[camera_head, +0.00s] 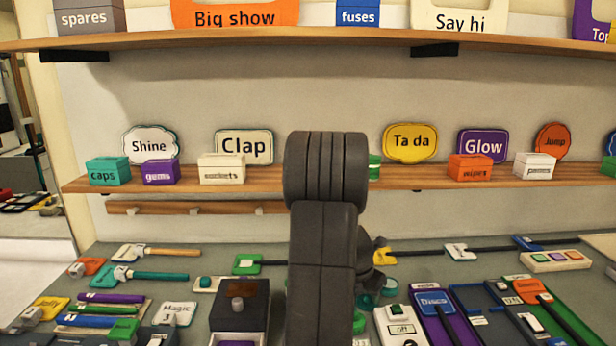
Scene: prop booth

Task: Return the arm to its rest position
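My dark grey arm rises through the middle of the head view, in front of the bench and the lower shelf. Its thick ribbed joint covers the middle of that shelf. My gripper is not clearly visible; a small dark part and a bit of yellow show just right of the arm, and I cannot tell what they are. Nothing in this view shows whether the gripper holds anything.
The lower shelf (110,184) holds small labelled boxes and signs such as Clap (244,146) and Ta da (410,143). An upper shelf (330,36) runs above. The bench (225,258) is crowded with props, including a dark box (240,318) left of my arm and a Disco panel (434,302) right.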

